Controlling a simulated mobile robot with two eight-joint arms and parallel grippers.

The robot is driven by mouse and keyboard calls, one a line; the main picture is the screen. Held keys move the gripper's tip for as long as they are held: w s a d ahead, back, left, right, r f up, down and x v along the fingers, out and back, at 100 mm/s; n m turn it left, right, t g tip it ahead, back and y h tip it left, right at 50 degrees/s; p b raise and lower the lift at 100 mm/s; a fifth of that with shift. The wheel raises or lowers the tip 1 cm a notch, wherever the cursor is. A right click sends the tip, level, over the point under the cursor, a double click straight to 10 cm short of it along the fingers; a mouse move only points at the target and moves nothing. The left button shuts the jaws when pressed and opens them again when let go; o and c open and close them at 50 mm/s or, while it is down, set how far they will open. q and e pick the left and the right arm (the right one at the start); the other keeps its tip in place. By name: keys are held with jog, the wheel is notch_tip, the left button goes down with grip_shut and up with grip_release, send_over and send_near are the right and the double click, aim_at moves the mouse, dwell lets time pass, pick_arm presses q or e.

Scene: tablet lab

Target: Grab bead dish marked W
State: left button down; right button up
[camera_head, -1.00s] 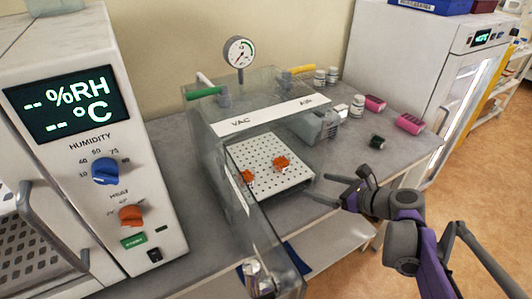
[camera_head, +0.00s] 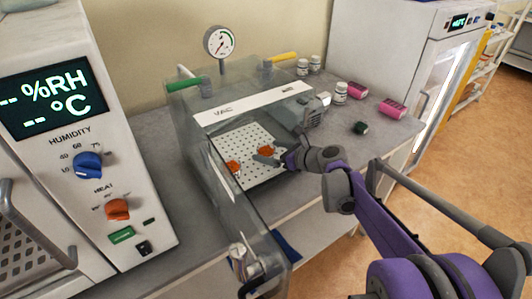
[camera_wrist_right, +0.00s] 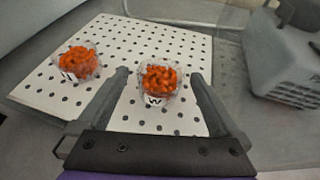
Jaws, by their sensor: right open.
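The bead dish marked W (camera_wrist_right: 158,82) is a small clear dish of orange beads with a W label on its front. It stands on a white perforated shelf (camera_head: 230,140) inside the open clear vacuum chamber, and shows partly hidden in the head view (camera_head: 265,151). My right gripper (camera_head: 266,157) reaches into the chamber. In the wrist view its open fingers (camera_wrist_right: 158,90) lie to either side of the W dish, with a gap visible on both sides. My left gripper is not in view.
A second bead dish (camera_wrist_right: 79,63), its label hard to read, stands left of the W dish. The chamber's clear door (camera_head: 240,215) hangs open at the front left. A grey pump (camera_head: 313,112) is at the right. Bottles and pink items (camera_head: 392,108) stand farther right.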

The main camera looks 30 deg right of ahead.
jog(key=x, duration=0.2)
jog(key=shift+w+a+f, duration=0.1)
jog(key=shift+w, duration=0.15)
jog(key=c, duration=1.4)
